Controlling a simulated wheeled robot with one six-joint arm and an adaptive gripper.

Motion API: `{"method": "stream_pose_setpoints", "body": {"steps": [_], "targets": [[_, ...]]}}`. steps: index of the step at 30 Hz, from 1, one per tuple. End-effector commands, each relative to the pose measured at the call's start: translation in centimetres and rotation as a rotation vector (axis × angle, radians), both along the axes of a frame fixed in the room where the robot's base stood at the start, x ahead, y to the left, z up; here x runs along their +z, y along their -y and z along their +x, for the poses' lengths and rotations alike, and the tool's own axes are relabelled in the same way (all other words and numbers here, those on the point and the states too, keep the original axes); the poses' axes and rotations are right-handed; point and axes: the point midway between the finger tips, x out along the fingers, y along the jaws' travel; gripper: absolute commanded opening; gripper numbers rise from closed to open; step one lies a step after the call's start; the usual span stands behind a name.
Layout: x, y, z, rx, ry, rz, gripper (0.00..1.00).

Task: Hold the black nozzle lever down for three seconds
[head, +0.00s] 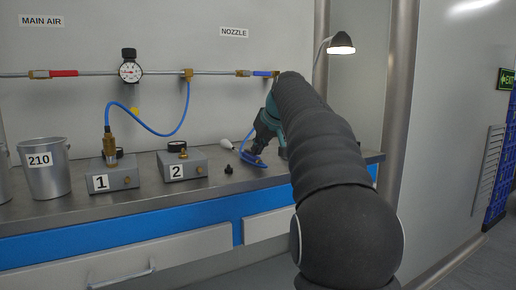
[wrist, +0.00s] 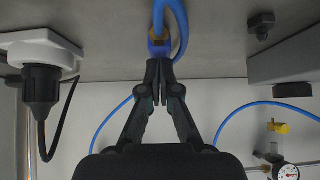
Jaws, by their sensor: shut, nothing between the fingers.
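My gripper (wrist: 158,64) is shut with nothing between its dark fingers. Its tips point at the blue nozzle body (wrist: 158,46), which has a brass fitting (wrist: 157,38) and lies on the steel counter. In the head view the blue nozzle and hose (head: 254,160) lie just below my gripper (head: 252,150). The tips overlap the near end of the nozzle in the wrist view; I cannot tell whether they touch it. The black lever cannot be told apart from the dark fingertips.
A black knob (head: 227,171) stands on the counter (head: 212,190) left of the nozzle. Grey box 2 (head: 183,164), box 1 (head: 106,172) and bucket 210 (head: 44,168) are farther left. A white fixture with a black connector (wrist: 40,84) shows at the wrist view's left.

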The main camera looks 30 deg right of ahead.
Motion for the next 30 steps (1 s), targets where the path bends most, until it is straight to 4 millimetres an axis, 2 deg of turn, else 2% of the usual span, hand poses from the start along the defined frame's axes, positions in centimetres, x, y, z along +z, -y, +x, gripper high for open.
{"method": "stream_pose_setpoints", "body": {"steps": [16,30], "targets": [[0.0,0.0,0.0,0.001,-0.001,0.001,0.0],[1.7,0.0,0.0,0.0,-0.001,0.0,0.0]]}}
